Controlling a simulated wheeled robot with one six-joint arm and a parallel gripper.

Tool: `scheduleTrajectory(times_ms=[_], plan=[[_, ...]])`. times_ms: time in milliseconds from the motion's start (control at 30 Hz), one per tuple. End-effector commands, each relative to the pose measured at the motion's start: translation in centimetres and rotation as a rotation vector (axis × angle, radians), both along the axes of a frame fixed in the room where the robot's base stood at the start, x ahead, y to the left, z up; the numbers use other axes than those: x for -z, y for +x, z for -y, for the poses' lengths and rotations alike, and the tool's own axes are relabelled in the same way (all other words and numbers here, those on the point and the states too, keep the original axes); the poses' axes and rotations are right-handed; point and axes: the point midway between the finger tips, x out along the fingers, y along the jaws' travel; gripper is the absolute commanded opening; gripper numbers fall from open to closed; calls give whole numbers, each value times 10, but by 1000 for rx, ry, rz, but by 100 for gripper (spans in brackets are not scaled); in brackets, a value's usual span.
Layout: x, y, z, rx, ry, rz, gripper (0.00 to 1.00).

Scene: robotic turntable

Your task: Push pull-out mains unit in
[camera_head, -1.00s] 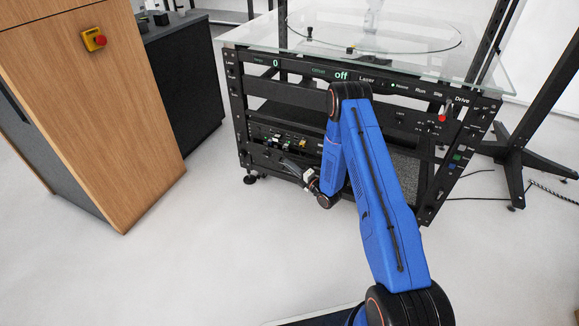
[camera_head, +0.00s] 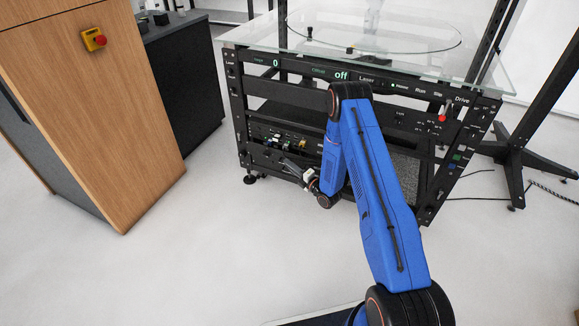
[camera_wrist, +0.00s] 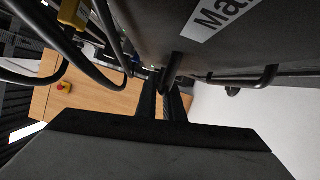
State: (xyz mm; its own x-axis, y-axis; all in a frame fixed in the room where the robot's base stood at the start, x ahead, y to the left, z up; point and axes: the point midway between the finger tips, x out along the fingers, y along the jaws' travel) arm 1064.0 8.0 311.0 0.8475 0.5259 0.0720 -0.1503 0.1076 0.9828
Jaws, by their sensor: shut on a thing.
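The pull-out mains unit (camera_wrist: 240,45) shows in the wrist view as a dark panel at the upper right. It has a white label, cut off at the frame edge, that begins "Ma". A dark bar handle (camera_wrist: 230,79) runs along the panel. My gripper (camera_wrist: 168,88) is at the left end of this handle, its fingers close together and shut on it. In the head view my gripper (camera_head: 289,167) is low at the front of the black rack (camera_head: 238,120), left of my blue arm. The unit is small and partly hidden there, so how far it stands out is hard to tell.
A wooden cabinet (camera_head: 90,130) with a red emergency button (camera_head: 99,39) stands at the left. Cables (camera_wrist: 75,55) hang close to my gripper at the left of the wrist view. A black stand (camera_head: 520,165) is at the right. The floor before the rack is clear.

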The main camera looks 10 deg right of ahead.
Motion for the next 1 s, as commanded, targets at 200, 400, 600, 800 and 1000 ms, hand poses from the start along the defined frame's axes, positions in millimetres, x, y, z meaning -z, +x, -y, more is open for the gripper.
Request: scheduleTrajectory(times_ms=[200, 400, 600, 800, 1000], plan=[[0, 5, 5, 2, 0, 0, 0], [0, 30, 23, 3, 0, 2, 0], [1, 33, 25, 3, 0, 0, 0], [0, 33, 26, 4, 1, 0, 26], [1, 33, 25, 2, 0, -1, 26]])
